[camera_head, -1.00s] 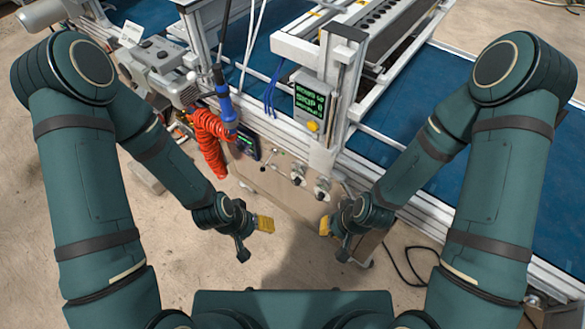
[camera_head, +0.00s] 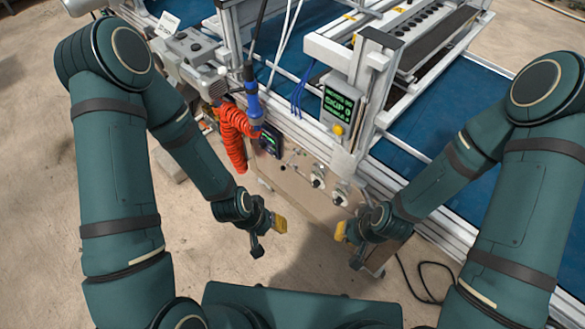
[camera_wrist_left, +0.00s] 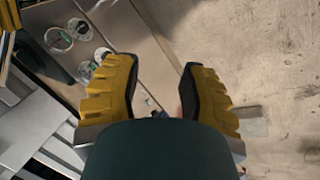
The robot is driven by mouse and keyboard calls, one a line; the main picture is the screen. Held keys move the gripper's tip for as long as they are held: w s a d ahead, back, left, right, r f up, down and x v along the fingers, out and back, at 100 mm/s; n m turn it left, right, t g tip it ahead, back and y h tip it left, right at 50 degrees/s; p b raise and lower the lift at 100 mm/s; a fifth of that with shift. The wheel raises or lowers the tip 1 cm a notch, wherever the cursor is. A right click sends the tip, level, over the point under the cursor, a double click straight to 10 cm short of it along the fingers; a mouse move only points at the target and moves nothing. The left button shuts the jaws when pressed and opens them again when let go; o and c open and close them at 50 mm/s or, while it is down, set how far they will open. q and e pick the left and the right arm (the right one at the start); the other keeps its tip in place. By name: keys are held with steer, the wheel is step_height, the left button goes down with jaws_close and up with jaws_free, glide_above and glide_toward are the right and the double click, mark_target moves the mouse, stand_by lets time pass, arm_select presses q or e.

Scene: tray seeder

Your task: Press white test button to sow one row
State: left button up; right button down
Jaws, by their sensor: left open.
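The tray seeder's grey control box (camera_head: 338,105) has a green-lit display and a yellow knob (camera_head: 337,129) below it. A smaller dark panel with a green screen (camera_head: 270,141) sits lower left on the machine's front. I cannot make out a white test button for certain. My left gripper (camera_head: 279,224) hangs in front of the machine's lower front panel, apart from it. In the left wrist view its yellow-padded fingers (camera_wrist_left: 157,72) are spread with nothing between them. My right gripper (camera_head: 341,231) is opposite, near the panel's right end; its jaw gap is not visible.
A coiled red hose (camera_head: 233,138) and a blue-handled tool (camera_head: 253,104) hang left of the control box. Round fittings (camera_head: 317,177) stick out of the front panel, also seen in the left wrist view (camera_wrist_left: 60,38). A black cable (camera_head: 425,284) lies on the floor at right.

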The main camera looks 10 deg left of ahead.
arm_select(q)
jaws_close()
stand_by(1.0)
